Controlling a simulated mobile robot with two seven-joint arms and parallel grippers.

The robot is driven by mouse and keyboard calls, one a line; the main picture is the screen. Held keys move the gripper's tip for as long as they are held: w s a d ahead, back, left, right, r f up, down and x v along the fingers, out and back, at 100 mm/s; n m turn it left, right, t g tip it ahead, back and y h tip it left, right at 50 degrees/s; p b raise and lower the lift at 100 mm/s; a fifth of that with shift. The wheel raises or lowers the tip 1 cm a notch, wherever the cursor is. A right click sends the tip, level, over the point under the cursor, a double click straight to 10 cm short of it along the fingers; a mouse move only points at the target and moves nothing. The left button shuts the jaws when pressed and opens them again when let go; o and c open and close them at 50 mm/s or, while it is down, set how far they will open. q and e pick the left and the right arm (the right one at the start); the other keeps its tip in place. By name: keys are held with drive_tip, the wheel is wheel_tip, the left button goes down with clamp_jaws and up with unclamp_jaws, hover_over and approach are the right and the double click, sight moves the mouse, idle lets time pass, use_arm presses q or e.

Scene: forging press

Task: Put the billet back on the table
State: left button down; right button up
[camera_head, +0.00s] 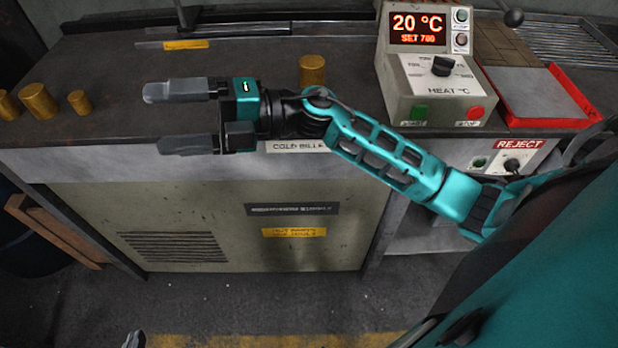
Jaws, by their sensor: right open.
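Brass-coloured cylindrical billets stand upright on the dark table (110,65). Three are at the left end: a billet at the picture's edge (7,105), a larger billet (38,101) and a smaller billet (79,102). Another billet (311,72) stands farther right, just behind my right wrist, its lower part hidden by the arm. My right gripper (172,117) is open and empty at the table's front edge, fingers pointing left toward the three billets, apart from them. Of my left gripper (133,340) only a small tip shows at the bottom edge; its jaws and any load are hidden.
A heater control box (436,75) reading 20 °C stands at the table's right. Beside it is a red-rimmed tray (575,90) above a REJECT panel (515,158). A cabinet front (220,230) lies below the table. The tabletop between the billets is mostly clear.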

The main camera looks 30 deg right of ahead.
drive_tip(key=d+f+m+t+h, duration=0.55)
drive_tip(key=f+m+h, duration=0.2)
drive_tip(key=m, duration=0.45)
drive_tip(key=d+f+m+t+h, duration=0.4)
drive_tip(key=f+m+t+h, duration=0.2)
drive_tip(key=f+m, duration=0.45)
drive_tip(key=s+d+f+m+g+h, duration=0.3)
drive_tip(key=s+f+m+g, duration=0.3)
drive_tip(key=s+f, duration=0.6)
drive_tip(key=shift+f+m+h, duration=0.15)
drive_tip(key=shift+m+h, duration=0.2)
drive_tip(key=shift+m, duration=0.6)
drive_tip(key=shift+g, duration=0.25)
drive_tip(key=shift+r+p, duration=0.35)
drive_tip(key=shift+r, duration=0.05)
